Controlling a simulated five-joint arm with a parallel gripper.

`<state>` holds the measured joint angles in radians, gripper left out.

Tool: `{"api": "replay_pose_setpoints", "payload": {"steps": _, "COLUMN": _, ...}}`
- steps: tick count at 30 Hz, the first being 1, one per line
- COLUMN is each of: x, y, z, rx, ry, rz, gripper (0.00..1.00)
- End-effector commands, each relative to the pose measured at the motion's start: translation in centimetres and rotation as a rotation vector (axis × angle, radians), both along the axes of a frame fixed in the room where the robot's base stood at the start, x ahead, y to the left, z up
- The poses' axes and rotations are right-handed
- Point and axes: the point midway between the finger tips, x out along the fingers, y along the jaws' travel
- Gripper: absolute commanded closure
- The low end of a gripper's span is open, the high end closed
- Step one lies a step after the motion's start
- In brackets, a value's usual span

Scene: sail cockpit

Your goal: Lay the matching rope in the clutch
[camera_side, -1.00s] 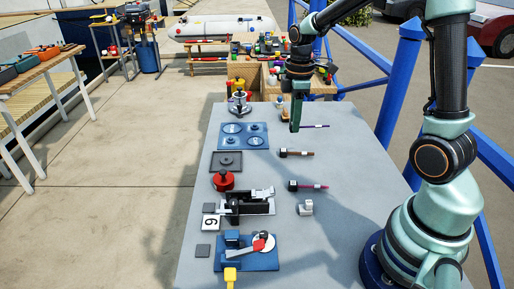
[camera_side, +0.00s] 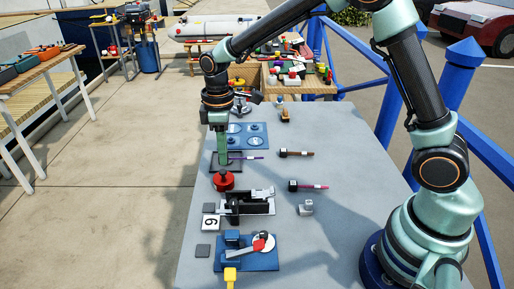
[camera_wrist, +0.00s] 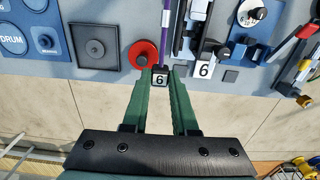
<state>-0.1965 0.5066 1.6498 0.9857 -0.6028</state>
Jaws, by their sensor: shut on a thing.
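My gripper (camera_side: 222,163) is shut on the dark end block of a purple rope (camera_side: 245,157). In the wrist view the block (camera_wrist: 160,78) carries a white tag reading 6 between the green fingers, and the purple length (camera_wrist: 166,30) points away from me. The clutch (camera_side: 256,203) is a black and silver fitting on the table; a white plate with a 6 (camera_side: 210,222) lies beside it, and it also shows in the wrist view (camera_wrist: 203,70).
A red round knob (camera_side: 223,181) and a dark square plate (camera_wrist: 96,46) are close to my gripper. Two other tagged ropes, brown (camera_side: 297,153) and pink (camera_side: 309,187), lie to the right. A blue panel with a lever (camera_side: 248,252) is nearer.

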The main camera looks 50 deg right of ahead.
Motion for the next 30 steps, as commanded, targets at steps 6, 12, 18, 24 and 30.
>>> {"api": "replay_pose_setpoints", "payload": {"steps": 6, "x": -0.3, "y": 5.4, "z": -2.7, "rx": 0.000, "ry": 0.000, "rz": -0.007, "gripper": 1.00}}
{"api": "replay_pose_setpoints", "payload": {"steps": 12, "x": -0.4, "y": 6.8, "z": -3.5, "rx": 0.000, "ry": 0.000, "rz": -0.014, "gripper": 1.00}}
{"api": "replay_pose_setpoints", "payload": {"steps": 18, "x": -0.4, "y": 6.7, "z": -4.3, "rx": 0.000, "ry": 0.000, "rz": -0.015, "gripper": 1.00}}
{"api": "replay_pose_setpoints", "payload": {"steps": 24, "x": -0.5, "y": 6.7, "z": -5.6, "rx": 0.000, "ry": 0.000, "rz": -0.014, "gripper": 1.00}}
{"api": "replay_pose_setpoints", "payload": {"steps": 30, "x": -0.5, "y": 6.7, "z": -6.3, "rx": 0.000, "ry": 0.000, "rz": -0.014, "gripper": 1.00}}
